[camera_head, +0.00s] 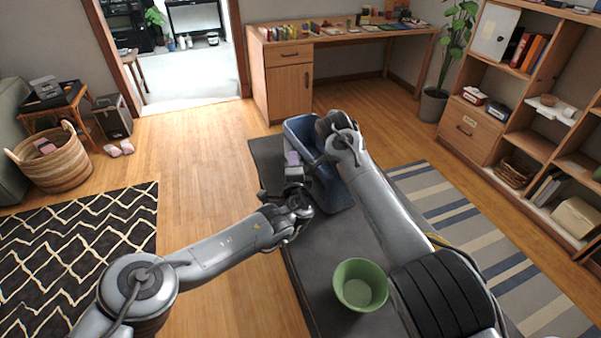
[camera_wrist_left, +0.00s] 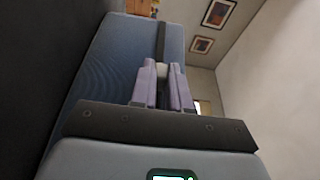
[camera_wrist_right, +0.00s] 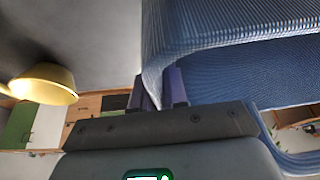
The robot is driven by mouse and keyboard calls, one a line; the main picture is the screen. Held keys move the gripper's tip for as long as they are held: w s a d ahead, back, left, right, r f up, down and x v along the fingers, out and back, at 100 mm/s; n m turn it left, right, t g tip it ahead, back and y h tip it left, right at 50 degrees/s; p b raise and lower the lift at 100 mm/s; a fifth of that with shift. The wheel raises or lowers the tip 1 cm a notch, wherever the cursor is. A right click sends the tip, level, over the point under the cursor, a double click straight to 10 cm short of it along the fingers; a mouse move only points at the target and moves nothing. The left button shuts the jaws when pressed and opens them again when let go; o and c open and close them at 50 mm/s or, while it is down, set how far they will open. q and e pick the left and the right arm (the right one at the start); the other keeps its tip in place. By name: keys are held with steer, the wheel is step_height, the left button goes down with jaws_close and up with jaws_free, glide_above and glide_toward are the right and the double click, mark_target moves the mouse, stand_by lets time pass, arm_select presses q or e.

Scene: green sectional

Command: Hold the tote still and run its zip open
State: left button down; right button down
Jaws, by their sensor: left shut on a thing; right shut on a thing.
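The blue tote (camera_head: 331,190) stands on a dark grey table. In the left wrist view, a dark strip, seemingly its zip (camera_wrist_left: 161,40), runs along the blue fabric (camera_wrist_left: 110,60). My left gripper (camera_head: 292,160) is at the tote's left side. Its fingers (camera_wrist_left: 163,85) are shut on a small pale tab, seemingly the zip pull (camera_wrist_left: 162,70). My right gripper's fingers (camera_wrist_right: 155,90) are shut on the tote's blue edge (camera_wrist_right: 165,50), with fabric between them. In the head view my right arm hides part of the tote and the right fingertips.
A green bowl (camera_head: 360,285) stands on the dark table (camera_head: 310,250) near the front. A desk and open shelves stand beyond the table.

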arm_select(q)
steer(key=shift+w+a, duration=0.4)
steer(key=shift+w, duration=0.25)
steer(key=shift+w+a, duration=0.35)
steer(key=shift+w, duration=0.35)
steer(key=shift+w+a, duration=0.4)
steer(key=shift+w, duration=0.25)
steer(key=c, duration=1.1)
jaws_free()
steer(key=shift+s+f, duration=0.1)
steer(key=shift+s, duration=0.1)
steer(key=shift+s, duration=0.4)
steer(key=shift+s+d, duration=0.2)
steer(key=shift+s, duration=1.6)
steer(key=shift+s+d, duration=0.15)
steer(key=shift+s, duration=1.65)
steer(key=shift+s+d, duration=0.2)
steer(key=shift+s, duration=1.6)
